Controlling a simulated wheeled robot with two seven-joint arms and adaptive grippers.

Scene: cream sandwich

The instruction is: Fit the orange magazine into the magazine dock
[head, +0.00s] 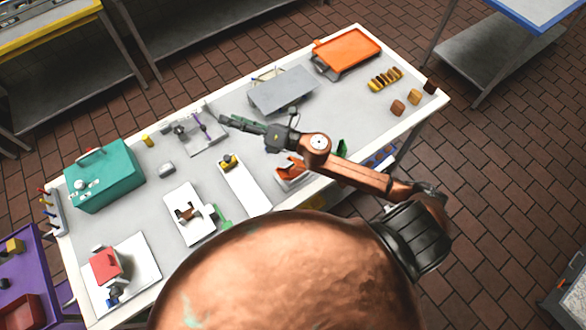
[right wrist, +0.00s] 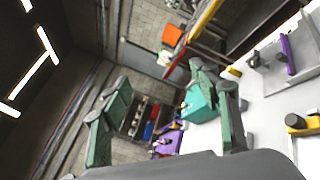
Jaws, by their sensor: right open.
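A small orange piece (head: 291,172) on a white base lies on the table beside my right forearm, partly hidden by it; it may be the orange magazine. A flat orange tray (head: 347,50) lies at the table's far right corner. I cannot tell for sure which fixture is the magazine dock. My right gripper (head: 228,121) is open and empty, above the middle of the table, left of the grey slanted plate. Its two green fingers stand apart in the right wrist view (right wrist: 158,76), with nothing between them. My left gripper is not in view.
A teal box (head: 104,176) stands at the left of the table (head: 235,108). A grey slanted plate (head: 283,91), a white strip with a yellow part (head: 229,161), a white-based fixture (head: 188,214) and a red block (head: 106,266) take up room. Cookies (head: 385,80) lie at right.

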